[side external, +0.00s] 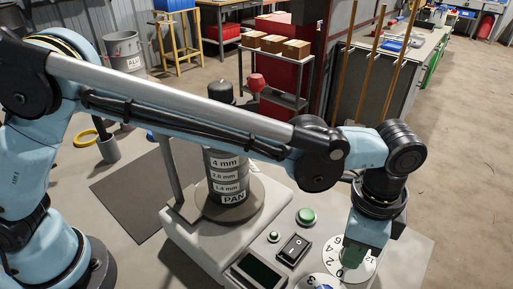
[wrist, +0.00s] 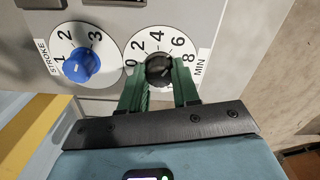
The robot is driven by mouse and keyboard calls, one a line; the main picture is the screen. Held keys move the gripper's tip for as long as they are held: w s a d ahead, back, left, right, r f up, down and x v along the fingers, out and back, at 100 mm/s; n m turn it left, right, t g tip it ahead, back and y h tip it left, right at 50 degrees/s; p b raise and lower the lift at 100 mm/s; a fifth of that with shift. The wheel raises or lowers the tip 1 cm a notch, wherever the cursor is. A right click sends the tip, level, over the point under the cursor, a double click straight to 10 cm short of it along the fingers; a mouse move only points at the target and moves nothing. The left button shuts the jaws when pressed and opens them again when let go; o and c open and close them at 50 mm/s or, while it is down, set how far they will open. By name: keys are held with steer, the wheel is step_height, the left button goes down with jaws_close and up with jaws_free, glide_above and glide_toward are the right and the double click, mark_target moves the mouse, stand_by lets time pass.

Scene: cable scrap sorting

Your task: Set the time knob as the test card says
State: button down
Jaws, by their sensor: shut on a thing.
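The time knob (wrist: 159,71) is black and sits on a white dial marked 0, 2, 4, 6, 8 and MIN in the wrist view. My gripper (wrist: 160,82) has its green fingers on either side of the knob and is shut on it. I cannot tell for sure which number the knob points at. In the side view my gripper (side external: 352,256) is down over the white time dial (side external: 367,266), and the knob is hidden behind it. No test card can be made out in either view.
A blue STROKE knob (wrist: 80,66) sits left of the time dial. The machine panel also has a green button (side external: 306,216), a black rocker switch (side external: 293,249) and a dark display (side external: 258,271). A sieve stack (side external: 226,178) labelled 4 mm down to PAN stands behind on the machine.

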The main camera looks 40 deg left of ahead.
steer(key=c, duration=0.8)
jaws_free()
step_height(320, 180, up, 12)
steer(key=shift+r, duration=0.1)
